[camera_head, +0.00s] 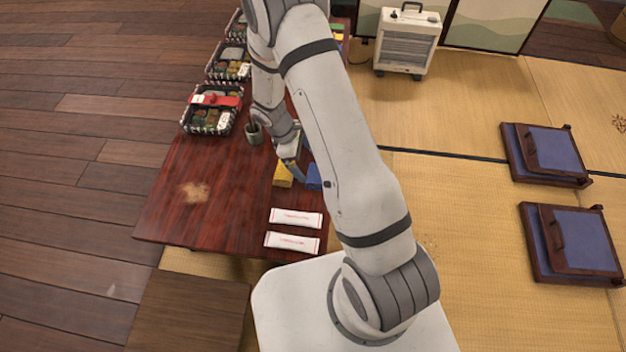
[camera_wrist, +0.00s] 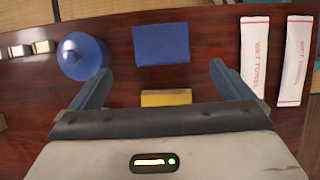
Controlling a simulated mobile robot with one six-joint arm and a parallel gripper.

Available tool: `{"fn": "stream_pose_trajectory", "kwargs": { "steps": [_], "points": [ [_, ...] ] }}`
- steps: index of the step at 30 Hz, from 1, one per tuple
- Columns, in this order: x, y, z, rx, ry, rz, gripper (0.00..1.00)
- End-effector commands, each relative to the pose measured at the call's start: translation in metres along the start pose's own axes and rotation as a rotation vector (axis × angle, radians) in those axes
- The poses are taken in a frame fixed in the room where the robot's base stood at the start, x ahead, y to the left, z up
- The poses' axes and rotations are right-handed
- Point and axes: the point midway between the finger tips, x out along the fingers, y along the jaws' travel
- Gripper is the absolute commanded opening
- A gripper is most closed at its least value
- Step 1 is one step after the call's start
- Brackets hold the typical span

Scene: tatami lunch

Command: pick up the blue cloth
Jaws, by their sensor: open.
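The blue cloth (camera_wrist: 161,45) lies flat on the dark red table (camera_wrist: 118,22), folded into a rectangle, ahead of my fingertips in the wrist view. In the head view only part of the blue cloth (camera_head: 314,178) shows beside my arm. My gripper (camera_wrist: 154,80) is open and empty above the table, its two blue fingers wide apart. It also shows in the head view (camera_head: 296,168), partly hidden by my arm. A yellow block or cloth (camera_wrist: 166,98) lies between the fingers, nearer to my palm than the blue cloth.
Two wet towel packets (camera_head: 294,229) lie at the table's near end. A blue round container (camera_wrist: 82,56) stands left of the blue cloth in the wrist view. Lunch boxes (camera_head: 211,108) and a small dark cup (camera_head: 253,133) are farther up the table. A brown stain (camera_head: 194,191) marks the tabletop.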

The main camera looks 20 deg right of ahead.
Motion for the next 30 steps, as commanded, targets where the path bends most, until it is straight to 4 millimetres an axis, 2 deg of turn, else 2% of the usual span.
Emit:
{"fn": "stream_pose_trajectory", "kwargs": {
  "steps": [1,8,17,25,30],
  "points": [
    [0.009,0.000,-0.001,-0.003,-0.002,-0.001,1.00],
    [0.030,-0.001,0.001,-0.002,-0.001,-0.002,1.00],
    [0.072,-0.002,0.003,-0.001,0.000,-0.002,1.00],
    [0.073,-0.001,0.004,-0.001,0.000,0.000,1.00],
    [0.073,-0.002,0.004,-0.001,0.000,0.000,0.86]
  ]
}}
